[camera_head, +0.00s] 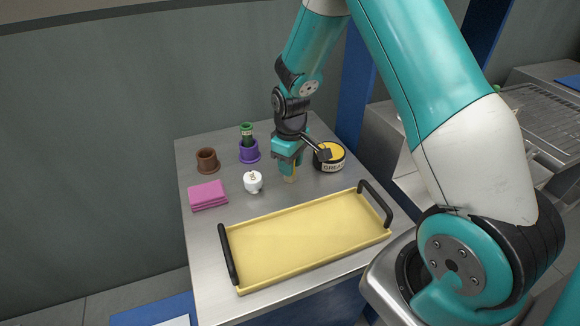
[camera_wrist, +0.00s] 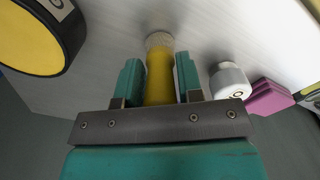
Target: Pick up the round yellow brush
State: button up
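The round yellow brush (camera_wrist: 159,78) stands between the two fingers of my gripper (camera_wrist: 160,75) in the wrist view. Its yellow handle points towards the wrist, and its pale bristle end (camera_wrist: 159,40) is at the tabletop. The fingers lie close along both sides of the handle; I cannot tell whether they press on it. In the head view my gripper (camera_head: 289,165) points down over the table, and only the lower part of the brush (camera_head: 290,178) shows below the fingers.
A black and yellow grease tin (camera_head: 329,157) stands close right of my gripper. A white knob-like object (camera_head: 253,182) stands left. Pink cloths (camera_head: 208,195), a brown cup (camera_head: 207,161) and a purple holder (camera_head: 249,151) with a green item are farther left. A yellow tray (camera_head: 305,241) lies in front.

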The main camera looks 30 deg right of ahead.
jog(key=c, duration=0.4)
jog(key=shift+c, duration=0.2)
jog(key=shift+r, duration=0.1)
notch_tip(320, 180, up, 20)
jog(key=shift+b, duration=0.3)
